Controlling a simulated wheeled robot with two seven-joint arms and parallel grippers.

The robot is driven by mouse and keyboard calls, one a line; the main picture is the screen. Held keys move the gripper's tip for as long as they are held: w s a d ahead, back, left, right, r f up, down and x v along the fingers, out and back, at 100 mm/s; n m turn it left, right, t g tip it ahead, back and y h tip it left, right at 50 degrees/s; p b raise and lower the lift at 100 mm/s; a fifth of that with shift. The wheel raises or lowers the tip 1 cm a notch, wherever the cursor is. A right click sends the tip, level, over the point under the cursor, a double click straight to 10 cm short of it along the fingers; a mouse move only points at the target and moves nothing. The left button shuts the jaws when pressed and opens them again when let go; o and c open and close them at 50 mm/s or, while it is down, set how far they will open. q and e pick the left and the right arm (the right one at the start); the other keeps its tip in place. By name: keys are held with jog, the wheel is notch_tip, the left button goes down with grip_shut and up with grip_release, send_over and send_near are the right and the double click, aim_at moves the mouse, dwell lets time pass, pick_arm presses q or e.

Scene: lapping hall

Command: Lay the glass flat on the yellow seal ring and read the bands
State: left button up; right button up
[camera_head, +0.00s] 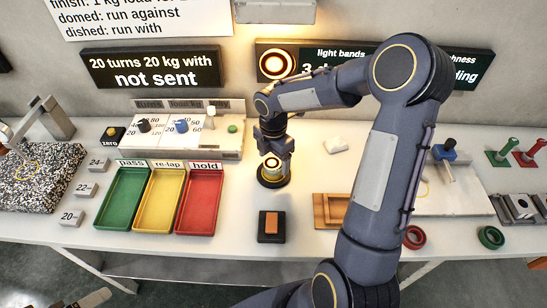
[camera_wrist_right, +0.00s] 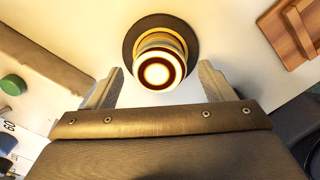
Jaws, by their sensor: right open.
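The glass (camera_wrist_right: 158,72) is a short round piece with light and brown concentric bands on its top face. It sits on the yellow seal ring (camera_wrist_right: 140,43), which is on a round black base. In the head view the glass (camera_head: 272,165) and the black base (camera_head: 273,183) are under my right gripper (camera_head: 273,153). My right gripper (camera_wrist_right: 161,67) is open, its two fingers on either side of the glass with gaps showing. I cannot tell whether the glass lies fully flat.
Green (camera_head: 122,197), yellow (camera_head: 160,200) and red (camera_head: 200,203) trays are to the left. A black pad with an orange block (camera_head: 271,222) lies in front. A wooden block (camera_head: 328,210) is to the right. A sign (camera_head: 300,62) shows a round band picture; my arm covers part of it.

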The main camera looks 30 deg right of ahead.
aim_at(273, 163)
notch_tip(273, 163, up, 11)
jog(key=s+a+r+m+t, duration=0.1)
jog(key=s+r+m, duration=0.3)
jog(key=s+m, duration=0.25)
jog(key=s+a+m+t+y, duration=0.2)
jog(key=s+a+m, duration=0.1)
jog(key=s+m, duration=0.4)
jog(key=s+a+f+m+t+y, duration=0.1)
jog(key=s+a+m+t+y, duration=0.1)
jog(key=s+m, duration=0.6)
jog(key=shift+s+a+f+m+t, duration=0.15)
jog(key=shift+s+a+m+t, duration=0.15)
jog(key=shift+a+m, duration=0.25)
jog(key=shift+s+a, duration=0.1)
